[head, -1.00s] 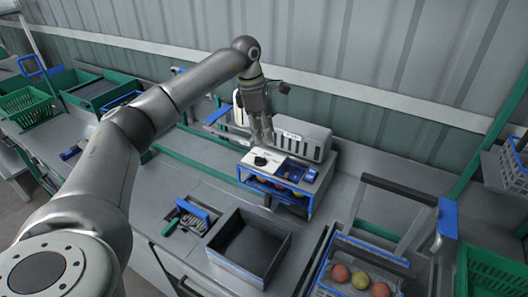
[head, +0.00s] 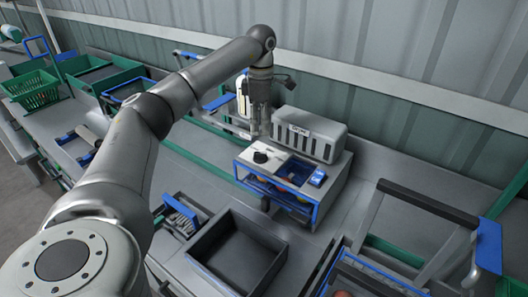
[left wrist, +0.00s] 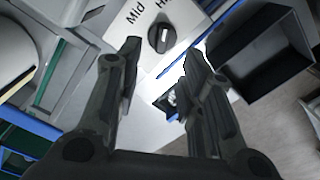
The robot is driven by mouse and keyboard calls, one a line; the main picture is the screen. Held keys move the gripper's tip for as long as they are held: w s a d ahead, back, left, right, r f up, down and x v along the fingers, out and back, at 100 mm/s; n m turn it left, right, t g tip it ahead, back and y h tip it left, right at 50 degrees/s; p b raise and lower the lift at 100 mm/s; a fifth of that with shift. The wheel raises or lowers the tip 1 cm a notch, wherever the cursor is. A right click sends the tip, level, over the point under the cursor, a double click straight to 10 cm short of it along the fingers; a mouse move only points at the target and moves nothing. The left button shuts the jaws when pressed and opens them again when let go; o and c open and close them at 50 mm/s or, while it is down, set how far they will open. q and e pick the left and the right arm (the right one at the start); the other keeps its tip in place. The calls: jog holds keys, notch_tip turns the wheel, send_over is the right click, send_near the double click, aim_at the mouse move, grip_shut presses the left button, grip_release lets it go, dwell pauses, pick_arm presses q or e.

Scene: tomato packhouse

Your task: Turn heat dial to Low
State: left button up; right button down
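The heat dial is a small black round knob (head: 260,157) on the white top panel of a blue-framed box unit (head: 315,205). In the left wrist view the dial (left wrist: 161,38) has a pale bar across it, with the printed words "Mid" and part of a word starting "H" beside it. My left gripper (head: 260,134) points down just above and behind the dial. In the left wrist view its two fingers (left wrist: 163,48) are apart, with the dial in the gap between their tips. No contact with the dial shows. The "Low" label does not show. My right gripper is not in view.
A grey slotted machine (head: 310,134) stands right behind the dial unit. An open dark bin (head: 237,252) sits in front of it. A trolley-like frame with a blue grip (head: 488,245) is at the right. Green crates (head: 32,90) stand at the far left.

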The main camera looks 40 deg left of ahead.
aim_at(260, 153)
pick_arm(q)
jog(key=f, duration=0.2)
jog(key=f+p, duration=0.1)
jog(key=f, duration=0.2)
jog(key=f+p, duration=0.1)
jog(key=f, duration=0.2)
jog(key=shift+s+f, duration=0.2)
jog(key=shift+s, duration=0.1)
jog(key=shift+f+p, duration=0.35)
jog(key=shift+f, duration=0.25)
grip_shut()
